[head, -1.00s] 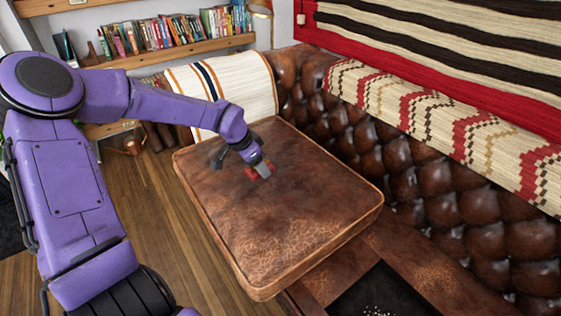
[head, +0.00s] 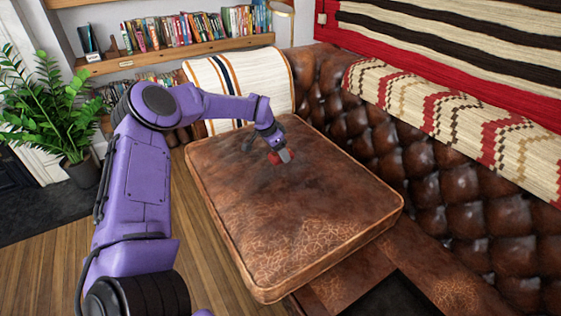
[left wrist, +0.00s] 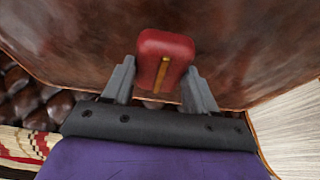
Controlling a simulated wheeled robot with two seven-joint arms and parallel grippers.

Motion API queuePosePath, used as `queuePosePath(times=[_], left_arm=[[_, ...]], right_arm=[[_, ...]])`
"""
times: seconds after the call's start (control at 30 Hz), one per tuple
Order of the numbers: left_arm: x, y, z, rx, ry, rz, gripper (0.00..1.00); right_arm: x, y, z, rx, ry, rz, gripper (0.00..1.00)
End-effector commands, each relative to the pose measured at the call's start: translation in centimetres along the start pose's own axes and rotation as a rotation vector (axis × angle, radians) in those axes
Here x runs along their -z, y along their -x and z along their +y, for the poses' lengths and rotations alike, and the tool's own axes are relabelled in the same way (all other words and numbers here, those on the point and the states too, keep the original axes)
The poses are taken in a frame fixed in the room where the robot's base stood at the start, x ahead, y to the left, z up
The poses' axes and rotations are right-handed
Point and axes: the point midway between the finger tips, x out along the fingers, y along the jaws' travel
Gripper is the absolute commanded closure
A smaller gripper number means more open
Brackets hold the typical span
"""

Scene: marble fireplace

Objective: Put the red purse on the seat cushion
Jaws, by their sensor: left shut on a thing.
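The red purse (left wrist: 166,50) is small, with a gold strip down its side, and sits between my left gripper's fingers in the left wrist view. It also shows as a small red patch (head: 274,158) in the head view. My left gripper (head: 284,157) is shut on it over the far part of the brown leather seat cushion (head: 300,230). The cushion surface fills the back of the left wrist view. I cannot tell whether the purse touches the cushion or hangs just above it. My right gripper is out of view.
A tufted leather sofa back (head: 440,190) runs along the right, with a patterned blanket (head: 460,125) on top. A striped cream cloth (head: 232,85) stands behind the cushion. Bookshelves (head: 170,50) are behind, a potted plant (head: 50,115) at left. The cushion's near part is clear.

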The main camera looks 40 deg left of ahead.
Motion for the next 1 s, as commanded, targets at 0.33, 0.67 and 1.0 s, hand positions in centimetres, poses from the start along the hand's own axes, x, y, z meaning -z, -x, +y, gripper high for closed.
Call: queuePosePath(times=[0.33,0.67,1.0], left_arm=[[-0.7,-4.0,-1.1,-0.002,0.000,-0.002,0.74],[-1.0,-4.6,-1.1,0.000,0.000,0.000,0.17],[-0.8,-4.0,-1.1,0.000,0.000,0.003,0.17]], right_arm=[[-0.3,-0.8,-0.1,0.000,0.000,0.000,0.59],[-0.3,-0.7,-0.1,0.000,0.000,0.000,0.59],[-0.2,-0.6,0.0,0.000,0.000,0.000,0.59]])
